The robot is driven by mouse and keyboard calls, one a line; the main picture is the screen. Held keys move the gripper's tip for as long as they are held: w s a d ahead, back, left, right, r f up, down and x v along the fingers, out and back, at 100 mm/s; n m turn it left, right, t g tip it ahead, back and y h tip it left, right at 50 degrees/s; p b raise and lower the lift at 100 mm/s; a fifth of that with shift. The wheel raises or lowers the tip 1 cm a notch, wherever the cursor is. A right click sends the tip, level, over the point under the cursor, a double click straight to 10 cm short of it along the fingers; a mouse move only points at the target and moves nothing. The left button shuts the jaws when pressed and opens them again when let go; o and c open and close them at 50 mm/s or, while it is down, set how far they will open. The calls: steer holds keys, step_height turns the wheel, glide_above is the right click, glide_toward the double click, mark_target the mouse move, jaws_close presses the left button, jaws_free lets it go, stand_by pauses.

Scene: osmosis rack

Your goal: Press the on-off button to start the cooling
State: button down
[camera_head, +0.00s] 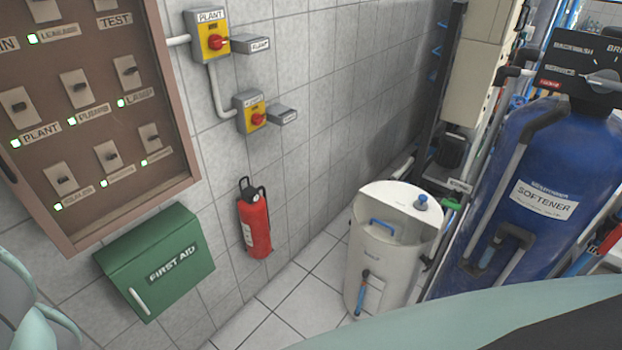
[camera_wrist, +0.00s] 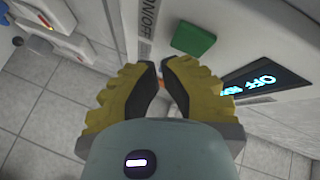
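In the wrist view, my gripper (camera_wrist: 160,66) has yellow ridged fingers with dark inner pads. Its fingertips are nearly together, with only a narrow gap and nothing clearly held. Just beyond the tips is a pale panel (camera_wrist: 237,30) with a green square button (camera_wrist: 194,39), above and right of the tips. An ON/OFF label (camera_wrist: 150,18) is left of the button. I cannot tell whether the fingertips touch the panel. The gripper and this panel are not identifiable in the head view.
The head view shows a brown switch board (camera_head: 95,190), a green first aid box (camera_head: 160,262), a fire extinguisher (camera_head: 254,218), a white tank (camera_head: 385,265) and a blue softener tank (camera_head: 548,190). Tiled floor (camera_head: 292,290) is open between the extinguisher and white tank.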

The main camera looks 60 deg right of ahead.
steer(key=c, duration=1.7)
jaws_free()
steer(key=shift+w, duration=0.1)
steer(key=shift+a, duration=0.1)
jaws_close()
steer(key=shift+a+b, duration=0.1)
steer(key=shift+b, duration=0.25)
steer(key=shift+a, duration=0.2)
steer(key=shift+a+b, duration=0.35)
steer(key=shift+b, duration=0.2)
steer(key=shift+d, duration=0.8)
steer(key=shift+b, duration=0.3)
